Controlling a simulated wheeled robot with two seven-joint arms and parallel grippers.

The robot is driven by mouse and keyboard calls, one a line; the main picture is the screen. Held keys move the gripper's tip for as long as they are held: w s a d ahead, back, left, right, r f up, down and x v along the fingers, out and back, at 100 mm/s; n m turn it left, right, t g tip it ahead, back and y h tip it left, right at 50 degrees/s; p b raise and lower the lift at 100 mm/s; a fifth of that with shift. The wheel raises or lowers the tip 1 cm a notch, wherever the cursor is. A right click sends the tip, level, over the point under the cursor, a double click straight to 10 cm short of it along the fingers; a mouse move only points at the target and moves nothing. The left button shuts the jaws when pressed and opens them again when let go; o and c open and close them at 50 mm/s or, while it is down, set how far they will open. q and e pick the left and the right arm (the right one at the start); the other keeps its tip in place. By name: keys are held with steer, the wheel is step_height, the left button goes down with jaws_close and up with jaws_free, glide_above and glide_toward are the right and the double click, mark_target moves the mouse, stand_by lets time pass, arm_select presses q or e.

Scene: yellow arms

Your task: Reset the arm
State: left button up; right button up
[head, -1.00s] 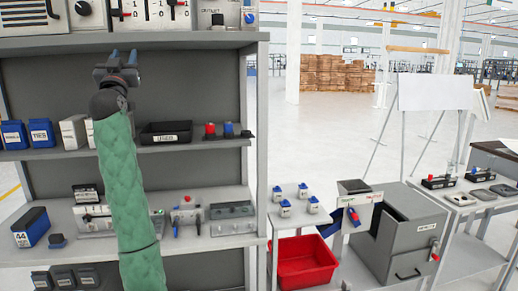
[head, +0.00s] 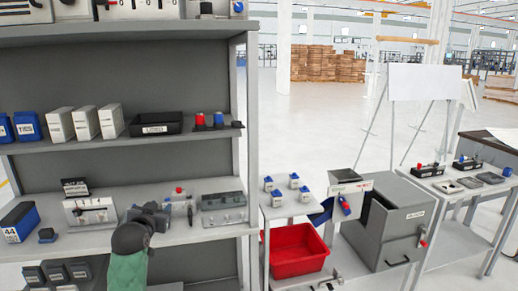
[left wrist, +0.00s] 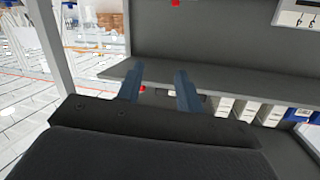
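My left arm comes up from the bottom of the head view in a green sleeve. Its left gripper (head: 152,214) is in front of the shelf level that holds the small devices and hides part of them. In the left wrist view the two blue-grey fingers (left wrist: 160,88) stand apart with nothing between them, in front of a grey shelf (left wrist: 230,88). My right gripper is not clearly seen in the head view.
The shelf unit (head: 252,160) holds blue and white boxes, a black tray (head: 155,124) and a grey device (head: 222,208). To its right are a red bin (head: 296,250), a grey box machine (head: 398,225) and an easel board (head: 418,82). Open floor lies behind.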

arm_select(q)
steer(key=s+d+f+g, duration=0.3)
steer(key=s+f, duration=0.8)
steer(key=f, duration=0.1)
steer(key=s+d+f+g, duration=0.3)
steer(key=s+f+g, duration=0.1)
steer(key=s+f, duration=0.7)
steer(key=s+d+f+g, duration=0.25)
steer(key=s+f, duration=0.25)
steer(key=s, duration=0.7)
steer(key=s+d+f+g, duration=0.1)
steer(key=s+f+g, duration=0.35)
steer(key=s, duration=0.75)
steer(key=s+d+f, duration=0.1)
steer(key=d+f, duration=0.1)
steer(key=f, duration=1.4)
steer(key=s+d+f+h, duration=0.1)
steer(key=s+d+f, duration=0.1)
steer(key=f, duration=1.5)
steer(key=shift+d+g, duration=0.25)
steer(key=shift+g, duration=0.05)
steer(key=shift+w, duration=0.1)
steer(key=shift+s, duration=0.2)
